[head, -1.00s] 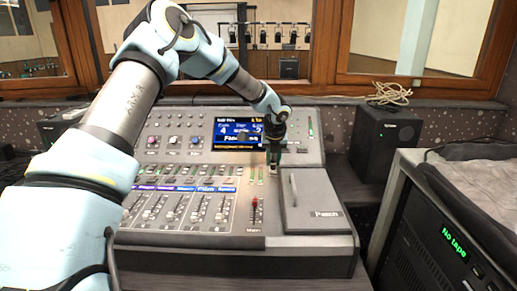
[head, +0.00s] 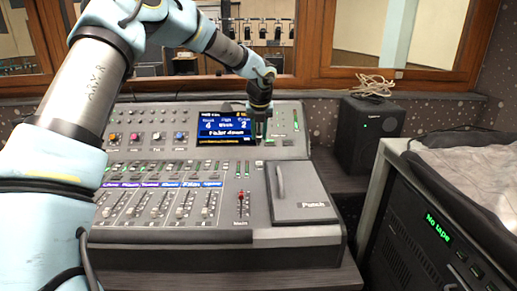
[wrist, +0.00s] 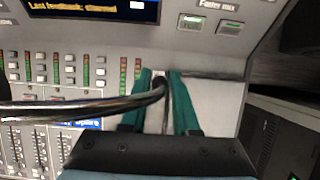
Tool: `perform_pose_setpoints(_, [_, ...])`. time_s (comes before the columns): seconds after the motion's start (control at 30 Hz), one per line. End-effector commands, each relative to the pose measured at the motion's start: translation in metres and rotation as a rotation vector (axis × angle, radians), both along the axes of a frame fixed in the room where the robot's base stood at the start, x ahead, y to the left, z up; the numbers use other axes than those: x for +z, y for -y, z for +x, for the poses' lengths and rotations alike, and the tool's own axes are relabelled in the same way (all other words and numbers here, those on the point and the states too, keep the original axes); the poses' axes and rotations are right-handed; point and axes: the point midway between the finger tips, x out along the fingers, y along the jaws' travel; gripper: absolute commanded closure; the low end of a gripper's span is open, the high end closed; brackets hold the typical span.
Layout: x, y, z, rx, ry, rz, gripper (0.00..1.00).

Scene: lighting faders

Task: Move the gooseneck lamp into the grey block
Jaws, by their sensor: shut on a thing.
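In the wrist view, the green fingers of my gripper (wrist: 161,76) are closed on a thin dark stem. A dark, glossy curved gooseneck (wrist: 85,106) runs from between them to the left edge, across the console. Its far end is out of view. In the head view, my gripper (head: 259,136) points down at the upper right of the console, just right of its screen. The lamp cannot be made out there. The grey lidded block marked Patch (head: 303,193) is on the console's right side, nearer than my gripper. I cannot tell whether it is the task's grey block.
The console's screen (head: 223,128) and main red-capped fader (head: 241,198) are left of the Patch lid. A black speaker (head: 372,135) stands at the right rear. A rack showing "No tape" (head: 438,228) is at the right front. A wood-framed window is behind.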

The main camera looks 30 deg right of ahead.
Motion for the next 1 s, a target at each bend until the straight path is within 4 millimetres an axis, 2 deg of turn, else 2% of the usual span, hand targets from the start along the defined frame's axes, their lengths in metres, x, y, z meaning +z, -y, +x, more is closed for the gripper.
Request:
perform_pose_setpoints(0.1, [0.015, 0.001, 0.0, 0.0, 0.002, -0.001, 1.0])
perform_pose_setpoints(0.3, [0.032, 0.001, 0.0, -0.001, 0.001, -0.001, 1.0])
perform_pose_setpoints(0.73, [0.052, 0.0, 0.0, -0.001, 0.0, 0.0, 1.0])
perform_pose_setpoints(1.0, [0.053, 0.0, 0.0, -0.001, 0.0, 0.0, 1.0])
